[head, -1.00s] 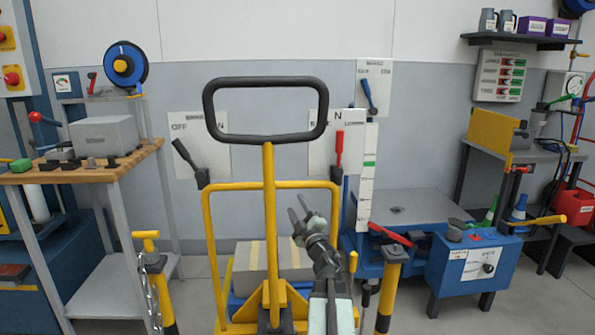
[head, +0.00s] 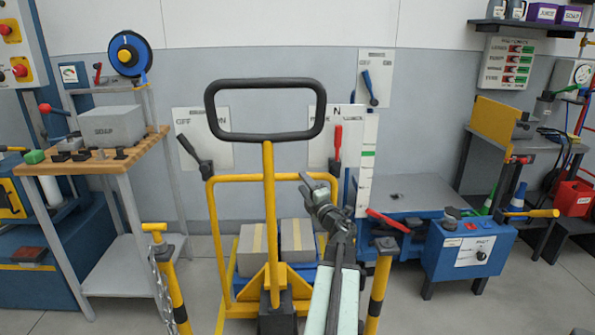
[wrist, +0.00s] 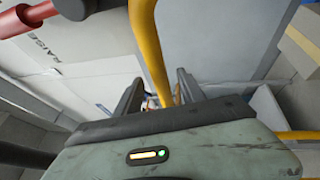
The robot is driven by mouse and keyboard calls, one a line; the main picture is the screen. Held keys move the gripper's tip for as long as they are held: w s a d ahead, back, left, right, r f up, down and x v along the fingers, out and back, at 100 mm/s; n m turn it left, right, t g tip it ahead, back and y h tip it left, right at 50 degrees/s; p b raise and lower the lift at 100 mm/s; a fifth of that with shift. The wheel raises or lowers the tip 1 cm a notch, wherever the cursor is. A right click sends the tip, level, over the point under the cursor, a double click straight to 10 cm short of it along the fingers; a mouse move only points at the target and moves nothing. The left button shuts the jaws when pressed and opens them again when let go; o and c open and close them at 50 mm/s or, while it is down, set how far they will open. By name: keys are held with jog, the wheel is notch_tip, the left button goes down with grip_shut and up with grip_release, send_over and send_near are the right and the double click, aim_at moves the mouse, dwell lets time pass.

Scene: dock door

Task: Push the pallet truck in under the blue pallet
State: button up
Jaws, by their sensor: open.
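The pallet truck (head: 270,220) is yellow, with a dark loop handle (head: 265,84) on an upright shaft and a yellow hoop frame. It stands in the middle of the head view. Behind its lower frame, grey boxes (head: 252,248) with tan stripes rest on the blue pallet (head: 302,275), mostly hidden by the truck. My gripper (head: 312,184) is open, just right of the shaft, near the hoop frame's top bar. In the wrist view a yellow bar (wrist: 148,45) runs down between or behind my open fingers (wrist: 158,82); I cannot tell which, and contact is not clear.
A yellow-black post (head: 376,285) stands right of the truck, and another post with a chain (head: 172,285) stands left. A wooden-topped workbench (head: 90,165) is at the left. A blue machine (head: 470,250) with a yellow handle is at the right. Grey floor shows between them.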

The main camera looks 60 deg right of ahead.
jog(key=p+x, duration=0.1)
jog(key=x, duration=0.6)
jog(key=shift+s+d, duration=0.1)
jog(key=shift+s, duration=0.05)
jog(key=shift+c, duration=0.4)
grip_shut()
dwell(0.6)
